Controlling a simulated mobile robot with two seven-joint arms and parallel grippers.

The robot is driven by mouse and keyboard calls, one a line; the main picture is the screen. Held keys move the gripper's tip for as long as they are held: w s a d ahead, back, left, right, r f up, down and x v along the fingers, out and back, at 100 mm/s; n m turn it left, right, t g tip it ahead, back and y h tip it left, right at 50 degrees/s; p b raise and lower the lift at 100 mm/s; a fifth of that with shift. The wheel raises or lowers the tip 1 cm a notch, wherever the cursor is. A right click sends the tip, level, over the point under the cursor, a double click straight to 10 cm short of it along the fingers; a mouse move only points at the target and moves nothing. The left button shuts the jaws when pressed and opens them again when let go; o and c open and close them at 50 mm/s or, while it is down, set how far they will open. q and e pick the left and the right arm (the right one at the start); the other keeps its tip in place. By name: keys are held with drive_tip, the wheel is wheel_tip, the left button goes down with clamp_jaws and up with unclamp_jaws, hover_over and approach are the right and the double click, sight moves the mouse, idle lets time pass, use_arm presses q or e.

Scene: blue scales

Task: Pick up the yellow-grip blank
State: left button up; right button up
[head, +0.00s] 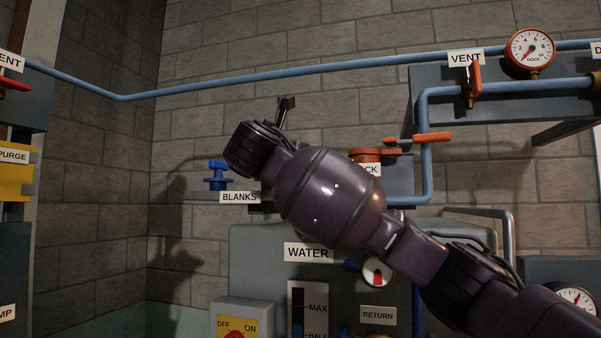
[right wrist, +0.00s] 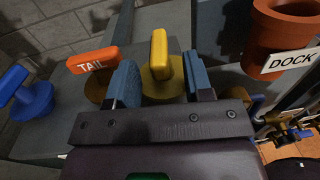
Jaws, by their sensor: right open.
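The yellow-grip blank (right wrist: 160,55) stands upright in the right wrist view, with a flat yellow grip on a round yellow base. My right gripper (right wrist: 160,78) is open, with one blue finger pad on each side of the yellow grip. The left pad stands a little apart from it; the right pad is close, and I cannot tell if it touches. In the head view my right arm (head: 335,195) reaches over the BLANKS shelf and hides the yellow-grip blank. My left gripper is not in view.
Left of the yellow-grip blank are an orange grip marked TAIL (right wrist: 92,61) and a blue-grip blank (right wrist: 28,95), also in the head view (head: 217,176). A red-orange DOCK fitting (right wrist: 285,35) is close on the right. A blue pipe (head: 424,150) rises right of my arm.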

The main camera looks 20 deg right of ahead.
drive_tip(key=shift+p+x, duration=0.3)
drive_tip(key=shift+x, duration=1.3)
drive_tip(key=shift+s, duration=0.1)
clamp_jaws()
